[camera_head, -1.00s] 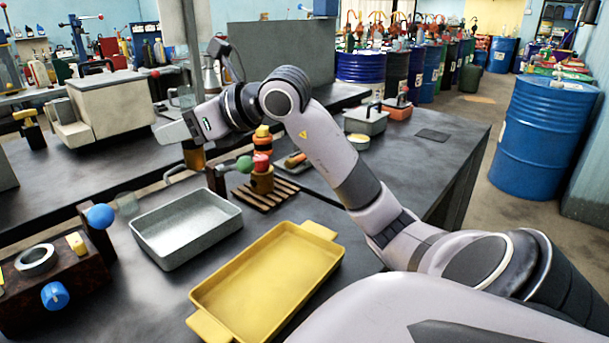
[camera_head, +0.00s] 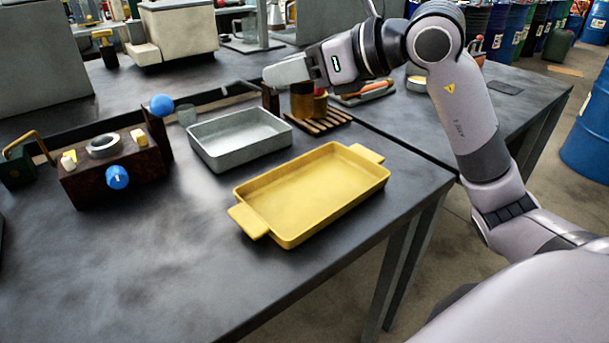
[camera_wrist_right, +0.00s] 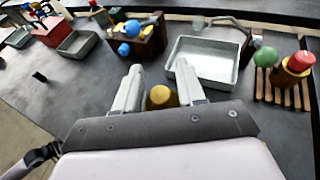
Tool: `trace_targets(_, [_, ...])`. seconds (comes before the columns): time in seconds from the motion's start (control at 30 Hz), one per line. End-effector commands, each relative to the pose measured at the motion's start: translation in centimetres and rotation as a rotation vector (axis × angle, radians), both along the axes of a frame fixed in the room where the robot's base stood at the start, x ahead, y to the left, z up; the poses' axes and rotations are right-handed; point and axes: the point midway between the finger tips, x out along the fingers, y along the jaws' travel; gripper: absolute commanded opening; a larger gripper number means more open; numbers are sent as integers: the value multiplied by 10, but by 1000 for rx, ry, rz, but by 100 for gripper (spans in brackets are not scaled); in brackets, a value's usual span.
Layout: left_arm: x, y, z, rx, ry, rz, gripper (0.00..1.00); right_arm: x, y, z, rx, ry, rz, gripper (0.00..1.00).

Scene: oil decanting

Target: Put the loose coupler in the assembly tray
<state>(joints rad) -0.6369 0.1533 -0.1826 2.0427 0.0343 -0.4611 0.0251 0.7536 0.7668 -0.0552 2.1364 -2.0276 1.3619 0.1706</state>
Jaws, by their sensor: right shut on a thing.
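My right gripper (camera_head: 268,74) is above the far side of the table, beyond the grey metal tray (camera_head: 212,160). In the right wrist view its two fingers (camera_wrist_right: 160,90) are closed around a rounded yellow-brass piece, which appears to be the coupler (camera_wrist_right: 163,97). The piece is mostly hidden by the gripper body, and I cannot make it out in the head view. The grey tray is empty, and so is the yellow tray (camera_head: 310,190) with two handles in front of it. I cannot tell which is the assembly tray. My left gripper does not show clearly in any view.
A dark block (camera_head: 110,175) with a grey ring and blue knobs stands left of the grey tray. A slatted wooden rack (camera_head: 325,122) with a brass-coloured object stands at the right. In the wrist view, a red container (camera_wrist_right: 52,30) is far left. The front left table is clear.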

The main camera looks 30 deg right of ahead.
Motion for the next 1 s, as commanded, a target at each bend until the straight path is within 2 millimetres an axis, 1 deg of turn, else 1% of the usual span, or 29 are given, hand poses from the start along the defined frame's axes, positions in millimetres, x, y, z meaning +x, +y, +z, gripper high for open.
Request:
trace_targets(0.03, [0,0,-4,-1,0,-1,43,0,0,-15,2,5,1,8])
trace_targets(0.4, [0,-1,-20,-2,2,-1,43,0,0,-92,3,4,-1,8])
trace_targets(0.5, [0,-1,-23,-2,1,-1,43,0,0,-109,2,4,-1,8])
trace_targets(0.6, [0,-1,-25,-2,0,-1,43,0,0,-121,2,1,-2,8])
trace_targets(0.77, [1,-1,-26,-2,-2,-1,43,0,0,-129,2,-1,-1,8])
trace_targets(0.83, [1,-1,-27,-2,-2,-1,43,0,0,-135,3,0,-2,8])
trace_targets(1.0, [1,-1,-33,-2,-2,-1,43,0,0,-161,2,2,-2,8])
